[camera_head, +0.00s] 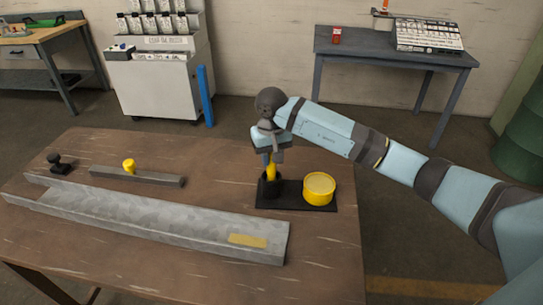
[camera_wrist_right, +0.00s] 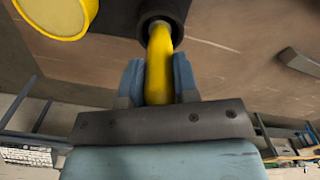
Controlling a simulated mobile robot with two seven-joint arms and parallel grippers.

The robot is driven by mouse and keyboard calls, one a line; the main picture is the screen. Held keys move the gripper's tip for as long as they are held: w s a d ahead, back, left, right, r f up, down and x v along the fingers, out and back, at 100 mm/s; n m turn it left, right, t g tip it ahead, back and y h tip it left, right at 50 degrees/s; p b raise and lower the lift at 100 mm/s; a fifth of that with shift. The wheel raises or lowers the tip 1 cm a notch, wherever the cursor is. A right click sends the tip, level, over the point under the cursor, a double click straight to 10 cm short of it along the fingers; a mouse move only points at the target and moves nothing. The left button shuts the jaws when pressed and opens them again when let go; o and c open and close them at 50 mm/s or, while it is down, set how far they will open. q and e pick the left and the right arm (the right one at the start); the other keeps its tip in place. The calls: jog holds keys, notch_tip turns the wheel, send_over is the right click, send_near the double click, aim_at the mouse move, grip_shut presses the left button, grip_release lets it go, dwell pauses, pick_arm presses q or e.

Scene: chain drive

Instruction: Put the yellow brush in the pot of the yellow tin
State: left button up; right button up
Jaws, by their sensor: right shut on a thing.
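My right gripper (camera_head: 271,155) is shut on the yellow brush (camera_head: 271,172). It holds the brush upright above a small black pot (camera_head: 268,188), and the brush's lower end is in the pot's mouth. In the right wrist view the brush (camera_wrist_right: 159,65) runs between the two fingers (camera_wrist_right: 159,85) into the dark round pot (camera_wrist_right: 163,15). The yellow tin (camera_head: 319,187) stands on the same black base plate, right of the pot. The tin also shows at the wrist view's top left (camera_wrist_right: 58,15). How deep the brush sits is hidden. My left gripper is out of view.
A long grey metal channel (camera_head: 150,215) lies along the table's front, with a yellow patch at its right end. Behind it lie a grey bar (camera_head: 150,177) with a yellow knob (camera_head: 129,166) and a small black piece (camera_head: 56,161). The table's right front is clear.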

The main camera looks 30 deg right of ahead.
jog(key=shift+f+b, duration=0.2)
jog(key=shift+b, duration=0.1)
jog(key=o, duration=0.9)
jog(key=shift+r, duration=0.1)
jog(key=shift+r+p, duration=0.25)
jog(key=shift+p, duration=0.15)
notch_tip(320, 180, up, 11)
jog(key=shift+f+b, duration=0.2)
jog(key=shift+b, duration=0.7)
jog(key=shift+r, duration=0.6)
